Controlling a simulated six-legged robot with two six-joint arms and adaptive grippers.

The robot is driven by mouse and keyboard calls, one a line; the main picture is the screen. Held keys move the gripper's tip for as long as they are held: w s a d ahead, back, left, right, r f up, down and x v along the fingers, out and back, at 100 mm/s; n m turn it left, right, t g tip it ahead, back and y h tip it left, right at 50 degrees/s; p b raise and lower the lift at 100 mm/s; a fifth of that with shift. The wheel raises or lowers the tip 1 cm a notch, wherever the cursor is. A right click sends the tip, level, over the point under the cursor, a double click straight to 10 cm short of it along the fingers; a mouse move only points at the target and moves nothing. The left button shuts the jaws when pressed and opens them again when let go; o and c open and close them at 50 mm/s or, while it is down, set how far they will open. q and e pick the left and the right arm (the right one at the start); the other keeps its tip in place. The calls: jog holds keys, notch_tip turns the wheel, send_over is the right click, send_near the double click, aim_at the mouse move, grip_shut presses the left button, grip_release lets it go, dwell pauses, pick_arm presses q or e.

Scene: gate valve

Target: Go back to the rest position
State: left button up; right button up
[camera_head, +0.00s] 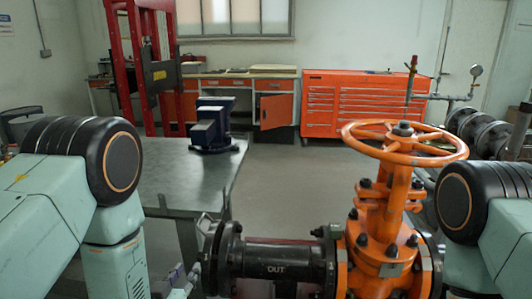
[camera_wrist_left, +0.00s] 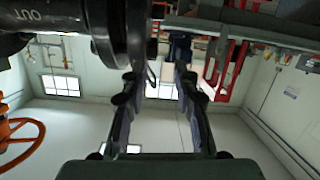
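The gate valve (camera_head: 385,215) is orange with an orange handwheel (camera_head: 405,142) on top, standing at the centre right. Its black pipe (camera_head: 285,262) marked OUT runs left to a bolted flange. My left gripper (camera_head: 188,278) shows only in part at the lower edge, just left of that flange. The pipe flange (camera_wrist_left: 108,30) is beside the left finger there, and the handwheel (camera_wrist_left: 20,140) shows at the left edge. My right gripper is out of view.
A grey metal table (camera_head: 175,172) with a dark blue vise (camera_head: 213,128) stands at the left. An orange tool cabinet (camera_head: 350,103) and a workbench (camera_head: 245,80) line the back wall. A red frame (camera_head: 115,60) stands behind the table. The floor (camera_head: 285,170) between is clear.

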pick_arm(q)
jog(key=s+a+f+g, duration=0.1)
jog(key=s+f+g, duration=0.6)
jog(key=s+f, duration=0.5)
jog(key=s+f+g, duration=0.2)
jog(key=s+g, duration=0.2)
jog(key=s, duration=0.7)
jog(key=s+f+g+b, duration=0.1)
jog(key=s+f+g, duration=0.2)
jog(key=s, duration=0.8)
jog(key=shift+a+f+m+g+b, duration=0.2)
jog(key=shift+a+m+g+b, duration=0.1)
jog(key=shift+g, duration=0.3)
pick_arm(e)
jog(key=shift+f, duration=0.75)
pick_arm(q)
jog(key=shift+y, duration=0.3)
jog(key=shift+d, duration=0.1)
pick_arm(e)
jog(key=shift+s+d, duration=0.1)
